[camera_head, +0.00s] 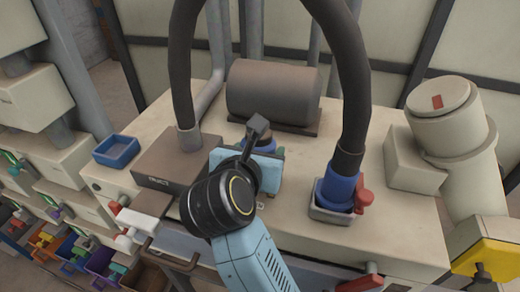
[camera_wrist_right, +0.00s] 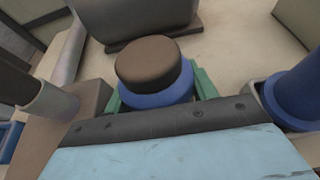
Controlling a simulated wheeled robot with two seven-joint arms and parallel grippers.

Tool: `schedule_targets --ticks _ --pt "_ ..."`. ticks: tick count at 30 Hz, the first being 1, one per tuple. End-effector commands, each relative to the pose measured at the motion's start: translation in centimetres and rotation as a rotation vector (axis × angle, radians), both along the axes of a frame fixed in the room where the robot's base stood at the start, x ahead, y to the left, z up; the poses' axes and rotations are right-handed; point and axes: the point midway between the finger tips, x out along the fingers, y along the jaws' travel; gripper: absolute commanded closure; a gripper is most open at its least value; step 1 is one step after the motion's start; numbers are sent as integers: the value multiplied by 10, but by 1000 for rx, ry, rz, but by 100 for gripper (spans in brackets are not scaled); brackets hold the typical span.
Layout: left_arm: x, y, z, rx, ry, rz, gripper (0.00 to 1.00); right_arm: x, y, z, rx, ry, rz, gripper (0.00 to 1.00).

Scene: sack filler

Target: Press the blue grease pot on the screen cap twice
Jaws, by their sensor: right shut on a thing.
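The blue grease pot (camera_wrist_right: 158,97) is a round blue body with a brown top, near the middle of the right wrist view. In the head view only a bit of its blue (camera_head: 237,144) shows, the rest hidden behind my right gripper. The green fingers of my right gripper (camera_wrist_right: 160,92) are shut on the pot, one on each side. In the head view my right gripper (camera_head: 262,152) is over the middle of the machine top. I cannot make out a separate screen cap; what is under the pot is hidden. My left gripper is not in view.
A brown drum (camera_head: 275,92) lies behind the pot. A dark hose with a blue end (camera_head: 338,187) stands in a small tray at the right, by a red lever (camera_head: 364,197). Another hose enters a brown box (camera_head: 175,162). A blue tray (camera_head: 117,150) sits at the left.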

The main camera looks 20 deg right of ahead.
Motion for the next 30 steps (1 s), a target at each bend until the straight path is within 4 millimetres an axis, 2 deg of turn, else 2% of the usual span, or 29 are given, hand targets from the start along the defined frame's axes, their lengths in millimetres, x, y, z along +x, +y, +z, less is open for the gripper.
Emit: schedule_targets --ticks 14,30 --pt "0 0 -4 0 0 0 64 0 0 -5 1 1 0 91" --pt "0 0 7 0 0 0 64 0 0 13 1 -1 1 91"
